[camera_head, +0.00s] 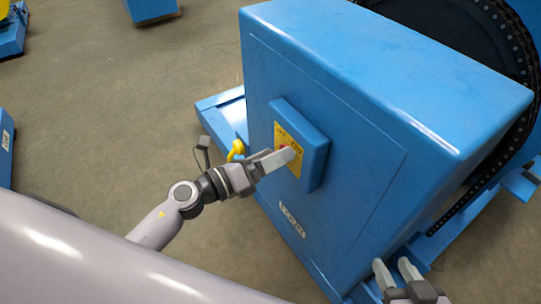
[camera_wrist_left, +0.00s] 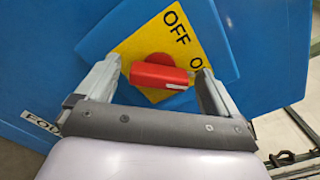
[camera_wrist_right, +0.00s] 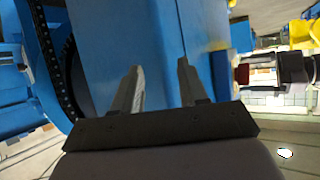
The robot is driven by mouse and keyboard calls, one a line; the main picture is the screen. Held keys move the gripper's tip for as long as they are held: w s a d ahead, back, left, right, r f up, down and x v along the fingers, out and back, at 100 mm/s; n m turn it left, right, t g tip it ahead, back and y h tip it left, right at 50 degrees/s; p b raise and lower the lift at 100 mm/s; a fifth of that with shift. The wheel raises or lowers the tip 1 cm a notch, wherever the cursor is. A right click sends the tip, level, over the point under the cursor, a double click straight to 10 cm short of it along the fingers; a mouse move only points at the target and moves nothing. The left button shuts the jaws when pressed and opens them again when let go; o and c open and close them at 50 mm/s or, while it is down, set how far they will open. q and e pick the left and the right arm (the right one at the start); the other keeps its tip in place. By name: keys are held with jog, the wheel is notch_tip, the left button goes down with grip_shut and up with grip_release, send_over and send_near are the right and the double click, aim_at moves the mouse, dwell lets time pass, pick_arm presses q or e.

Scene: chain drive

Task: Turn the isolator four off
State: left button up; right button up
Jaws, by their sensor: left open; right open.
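The isolator is a blue box (camera_head: 316,160) on the side of a large blue cabinet (camera_head: 330,75). It has a yellow plate with a red handle; in the left wrist view the yellow plate (camera_wrist_left: 140,45) reads "OFF" and a partly hidden "O…". The red handle (camera_wrist_left: 158,74) lies between the fingers of my left gripper (camera_wrist_left: 158,82), which is open around it. In the head view my left gripper (camera_head: 278,158) covers most of the handle. My right gripper (camera_head: 396,272) is open and empty near the cabinet's lower right corner. A label reading "FOUR" (camera_head: 292,221) sits below the isolator.
A large black chain wheel (camera_head: 470,30) stands behind the cabinet, with its chain running down the right side. A yellow part (camera_head: 236,150) is left of the isolator box. The floor (camera_head: 100,110) at left is mostly clear.

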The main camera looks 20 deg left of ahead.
pick_arm(q)
jog(key=c, duration=1.1)
jog(key=shift+o, duration=0.3)
pick_arm(e)
jog(key=shift+r, duration=0.15)
pick_arm(q)
jog(key=shift+a+f+n+p, duration=0.1)
jog(key=shift+f+n+p, duration=0.1)
jog(key=shift+n+p, duration=3.4)
jog(key=shift+f+n+p, duration=0.15)
jog(key=shift+n+p, duration=1.7)
jog(key=shift+n, duration=3.45)
pick_arm(e)
jog(key=shift+m+g+h, duration=0.7)
jog(key=shift+h, duration=0.1)
jog(key=shift+s+d+r, duration=0.3)
jog(key=shift+s+d, duration=0.1)
jog(key=shift+d, duration=0.35)
jog(key=shift+s+d+r, duration=0.25)
jog(key=shift+s+d, duration=0.15)
jog(key=shift+d, duration=0.4)
jog(key=shift+s+d+r, duration=0.3)
jog(key=shift+s+d, duration=0.1)
jog(key=shift+d, duration=0.35)
